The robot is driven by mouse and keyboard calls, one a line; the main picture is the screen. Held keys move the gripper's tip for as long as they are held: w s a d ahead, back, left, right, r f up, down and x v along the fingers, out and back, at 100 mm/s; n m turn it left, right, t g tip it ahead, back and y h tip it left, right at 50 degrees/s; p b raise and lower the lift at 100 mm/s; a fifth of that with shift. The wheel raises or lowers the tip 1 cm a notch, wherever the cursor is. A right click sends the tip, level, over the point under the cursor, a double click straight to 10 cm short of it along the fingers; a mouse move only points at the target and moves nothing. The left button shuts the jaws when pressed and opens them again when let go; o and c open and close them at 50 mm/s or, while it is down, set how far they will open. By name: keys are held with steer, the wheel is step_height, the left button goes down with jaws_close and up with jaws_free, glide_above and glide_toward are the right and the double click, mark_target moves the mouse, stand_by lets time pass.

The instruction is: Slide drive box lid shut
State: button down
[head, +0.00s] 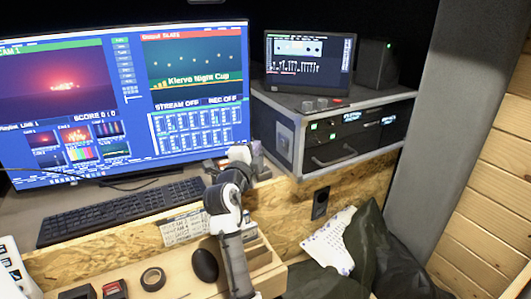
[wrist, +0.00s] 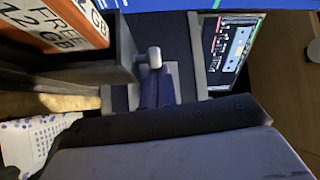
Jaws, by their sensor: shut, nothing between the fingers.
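In the wrist view, an orange drive with a white "FREE 12 GB" label (wrist: 60,25) shows at the upper left, close to the camera. Dark grey panels border it, seemingly parts of the drive box (wrist: 122,45); which panel is the lid I cannot tell. A small pale knob (wrist: 154,56) stands beside the box's edge. My gripper (wrist: 156,84) is shut and empty, its fingers close to the knob; contact cannot be judged. In the head view my gripper (head: 258,160) is at the rack's left side, and my arm largely hides the box.
The large monitor (head: 125,90) stands at left, behind the keyboard (head: 122,212). A rack case (head: 345,140) carries a laptop (head: 309,65) and speaker (head: 375,65) at right. A mouse (head: 205,265) and tape roll (head: 153,279) lie in front. Dark bags (head: 400,260) fill the lower right.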

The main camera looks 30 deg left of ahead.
steer(key=s+a+b, duration=0.2)
steer(key=s+a, duration=0.1)
steer(key=s, duration=0.2)
steer(key=shift+s, duration=0.2)
steer(key=shift+a, duration=0.1)
steer(key=s+d+b, duration=0.3)
steer(key=s+d, duration=0.2)
steer(key=s, duration=0.2)
steer(key=shift+s+d+b, duration=0.3)
steer(key=shift+d+b, duration=0.05)
steer(key=shift+d, duration=0.05)
